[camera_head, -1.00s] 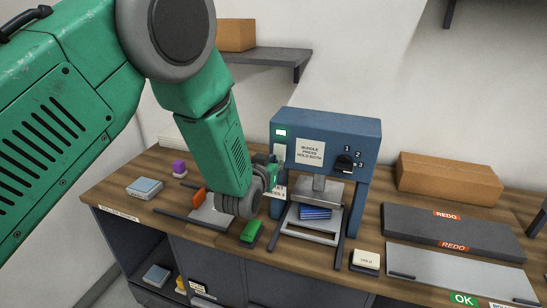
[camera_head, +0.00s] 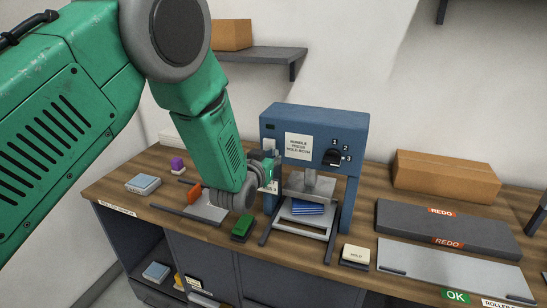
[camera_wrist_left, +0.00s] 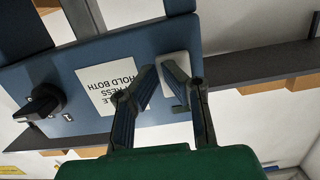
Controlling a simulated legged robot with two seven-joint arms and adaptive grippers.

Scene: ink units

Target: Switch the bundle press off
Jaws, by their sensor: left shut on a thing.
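The bundle press (camera_head: 352,125) is a blue machine on the wooden bench, with a paper label (camera_head: 298,147) and a black knob (camera_head: 332,157) on its front. Its small indicator window (camera_head: 270,127) at the upper left is dark. A white switch (camera_head: 268,145) sits below that window; it also shows in the left wrist view (camera_wrist_left: 174,62). My left gripper (camera_head: 266,165) is at the left of the press front. In the left wrist view its fingers (camera_wrist_left: 162,80) are at the white switch, shut on it and partly hiding it. My right gripper is in neither view.
A blue striped bundle (camera_head: 308,208) lies under the press plate. A green block (camera_head: 241,228) and an orange block (camera_head: 194,193) are near my left wrist. A cream HOLD block (camera_head: 356,254), grey REDO trays (camera_head: 400,220) and a cardboard box (camera_head: 445,175) stand to the right.

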